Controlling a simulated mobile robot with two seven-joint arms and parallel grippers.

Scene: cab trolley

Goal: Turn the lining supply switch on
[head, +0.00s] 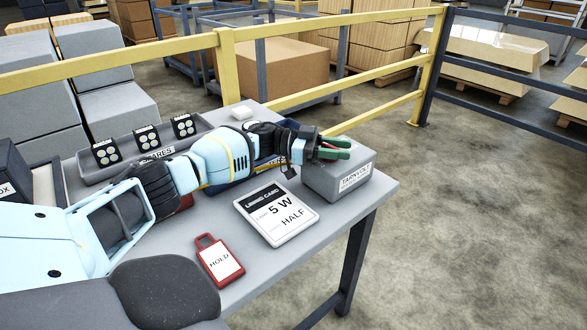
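A grey box (320,181) with a white label stands at the far right corner of the table. My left gripper (341,148) is over the top of this box, pointing right. Its two green-tipped fingers are apart, with a small red patch between them near their base. I cannot tell whether they touch the box. The gripper and wrist hide part of its top. My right gripper is not in view.
On the grey table (290,248) lie a white lining card (277,214) and a red HOLD tag (219,260). A grey spares tray (130,163) with dark four-dot blocks is behind my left arm. A yellow rail (310,97) runs behind the table.

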